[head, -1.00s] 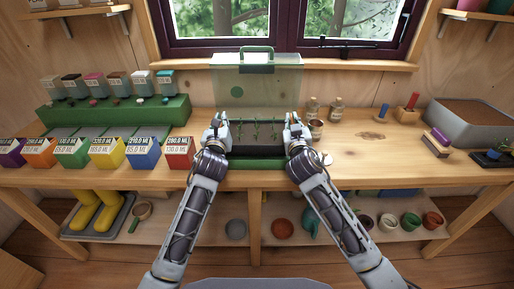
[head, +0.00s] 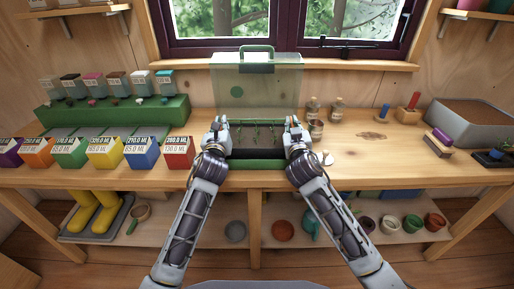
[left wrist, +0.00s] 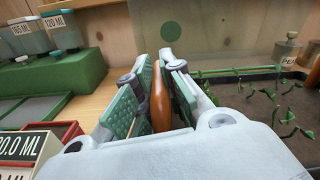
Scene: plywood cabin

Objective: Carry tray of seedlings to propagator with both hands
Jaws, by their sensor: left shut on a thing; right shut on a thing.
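The tray of seedlings (head: 258,143), dark with small green sprouts in soil, is held between my two grippers; its soil also shows at the right of the left wrist view (left wrist: 262,112). My left gripper (head: 222,123) is shut on the tray's left orange-brown handle (left wrist: 160,103). My right gripper (head: 291,123) is shut at the tray's right side, its handle hidden. The propagator's green base (head: 256,164) shows in front of the tray. Its clear lid (head: 270,95) stands open behind. I cannot tell whether the tray touches the base's floor.
Several coloured seed boxes (head: 104,152) stand to the left, close to my left arm. Small bottles (head: 336,110) and a brown pot (head: 316,129) stand just right of my right gripper. The bench (head: 375,160) further right is largely clear.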

